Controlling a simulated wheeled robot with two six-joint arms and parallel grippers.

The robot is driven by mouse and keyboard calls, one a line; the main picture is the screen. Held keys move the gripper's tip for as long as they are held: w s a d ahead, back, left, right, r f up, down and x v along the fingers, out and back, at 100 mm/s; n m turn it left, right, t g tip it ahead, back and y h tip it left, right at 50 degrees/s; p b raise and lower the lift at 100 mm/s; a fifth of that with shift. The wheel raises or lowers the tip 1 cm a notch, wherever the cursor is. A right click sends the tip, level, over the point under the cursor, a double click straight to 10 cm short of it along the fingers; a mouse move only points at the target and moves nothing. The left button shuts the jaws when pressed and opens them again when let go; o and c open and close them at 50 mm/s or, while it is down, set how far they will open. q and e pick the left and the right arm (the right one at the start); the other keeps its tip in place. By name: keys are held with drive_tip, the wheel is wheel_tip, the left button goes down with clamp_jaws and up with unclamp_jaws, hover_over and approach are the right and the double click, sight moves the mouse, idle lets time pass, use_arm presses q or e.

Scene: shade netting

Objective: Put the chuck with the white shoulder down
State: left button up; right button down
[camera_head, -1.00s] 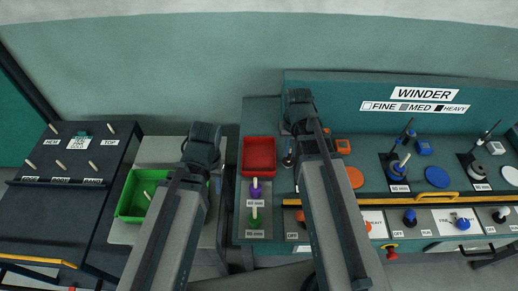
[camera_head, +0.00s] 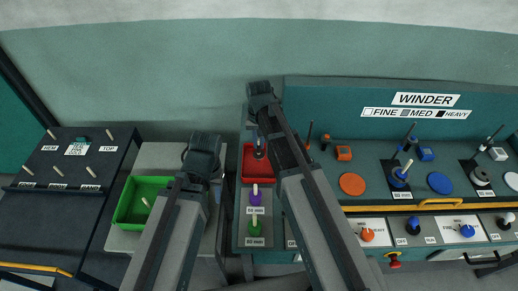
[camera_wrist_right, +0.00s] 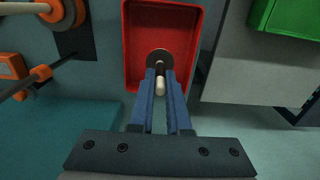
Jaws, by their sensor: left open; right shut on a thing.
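My right gripper (camera_wrist_right: 160,78) is shut on a dark chuck (camera_wrist_right: 159,57) with a round dark disc and a pale peg end. It holds the chuck over the red tray (camera_wrist_right: 131,78). In the head view the held chuck (camera_head: 259,152) shows within the outline of the red tray (camera_head: 249,176). I cannot tell whether it touches the tray floor. A white shoulder cannot be made out on it. My left gripper (camera_head: 200,160) is open beside the green tray, its fingertips mostly hidden by its own wrist.
The green tray (camera_head: 134,212) holds a pale peg. Purple (camera_head: 255,199) and green (camera_head: 254,227) chucks stand in front of the red tray. The winder bench (camera_head: 400,175) to the right carries upright posts and coloured discs. A dark board (camera_head: 50,205) with pegs is at left.

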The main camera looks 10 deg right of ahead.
sight(259, 154)
wheel_tip(259, 154, down, 3)
drive_tip(key=shift+f+b, duration=0.1)
drive_tip(key=shift+b, duration=1)
drive_tip(key=shift+s, duration=0.1)
use_arm(q)
wheel_tip(259, 154, down, 3)
drive_tip(key=shift+f, duration=0.1)
use_arm(e)
drive_tip(key=c, duration=0.9)
unclamp_jaws()
use_arm(q)
drive_tip(key=shift+r, duration=0.2)
use_arm(e)
drive_tip(key=shift+r, duration=0.25)
wheel_tip(259, 154, up, 12)
drive_tip(key=p, duration=1.2)
drive_tip(key=shift+f, duration=0.1)
use_arm(q)
wheel_tip(259, 154, up, 12)
drive_tip(key=shift+f, duration=0.15)
use_arm(e)
drive_tip(key=s+a+n, duration=0.2)
drive_tip(key=s, duration=0.4)
drive_tip(key=s+a+n, duration=0.2)
drive_tip(key=s, duration=0.3)
drive_tip(key=s+a+n+h, duration=0.1)
drive_tip(key=s+a+n, duration=0.1)
drive_tip(key=s, duration=0.4)
drive_tip(key=shift+s+a, duration=0.1)
drive_tip(key=shift+s, duration=0.25)
